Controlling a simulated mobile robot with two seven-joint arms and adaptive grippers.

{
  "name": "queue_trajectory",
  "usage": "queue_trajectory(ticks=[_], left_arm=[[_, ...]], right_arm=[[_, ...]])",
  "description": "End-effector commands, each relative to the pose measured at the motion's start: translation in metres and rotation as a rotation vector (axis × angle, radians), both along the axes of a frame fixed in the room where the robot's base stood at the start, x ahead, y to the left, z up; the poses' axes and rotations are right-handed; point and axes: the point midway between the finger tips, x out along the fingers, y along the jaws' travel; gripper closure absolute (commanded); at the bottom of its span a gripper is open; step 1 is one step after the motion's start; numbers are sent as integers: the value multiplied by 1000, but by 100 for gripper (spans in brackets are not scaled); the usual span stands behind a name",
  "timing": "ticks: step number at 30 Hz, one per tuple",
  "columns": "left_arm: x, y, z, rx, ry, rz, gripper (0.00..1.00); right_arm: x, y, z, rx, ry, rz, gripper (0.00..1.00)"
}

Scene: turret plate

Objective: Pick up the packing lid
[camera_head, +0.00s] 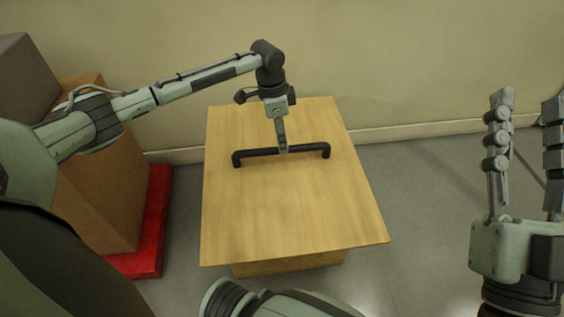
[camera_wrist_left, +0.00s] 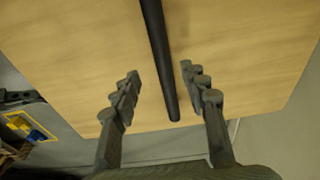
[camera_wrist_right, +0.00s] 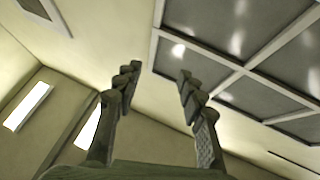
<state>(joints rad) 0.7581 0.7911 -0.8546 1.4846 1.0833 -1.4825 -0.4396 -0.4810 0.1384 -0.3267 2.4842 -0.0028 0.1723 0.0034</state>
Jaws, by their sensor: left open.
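The packing lid (camera_head: 285,212) is a flat pale wooden board with a black bar handle (camera_head: 311,149) standing across its far half. It lies on a wooden box (camera_head: 290,266), mostly hidden beneath it. My left gripper (camera_head: 282,148) points down at the middle of the handle. In the left wrist view its open fingers (camera_wrist_left: 160,73) stand on either side of the handle (camera_wrist_left: 157,40), with gaps visible; the board (camera_wrist_left: 80,50) is behind. My right gripper (camera_head: 527,98) is open, empty and pointing up, far right of the lid. Its spread fingers (camera_wrist_right: 157,72) show in the right wrist view.
Brown boxes (camera_head: 95,195) stand on a red base (camera_head: 150,235) left of the lid, with a grey box (camera_head: 25,80) behind. A wall (camera_head: 400,60) runs behind the lid. The grey floor (camera_head: 415,200) between the lid and my right gripper is clear.

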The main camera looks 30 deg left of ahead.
Motion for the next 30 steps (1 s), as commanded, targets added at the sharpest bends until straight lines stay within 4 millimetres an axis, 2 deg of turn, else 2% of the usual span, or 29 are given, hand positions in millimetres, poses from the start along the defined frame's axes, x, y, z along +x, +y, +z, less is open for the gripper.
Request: queue_trajectory(ticks=[10,20,30], left_arm=[[5,1,-50,0,-1,-1,56],[6,1,-56,0,-4,-1,56],[5,1,-56,0,-4,-1,97]], right_arm=[[-21,-14,23,73,-227,-18,60],[-26,-16,29,86,-265,-21,60],[-26,-16,28,85,-264,-21,60]])
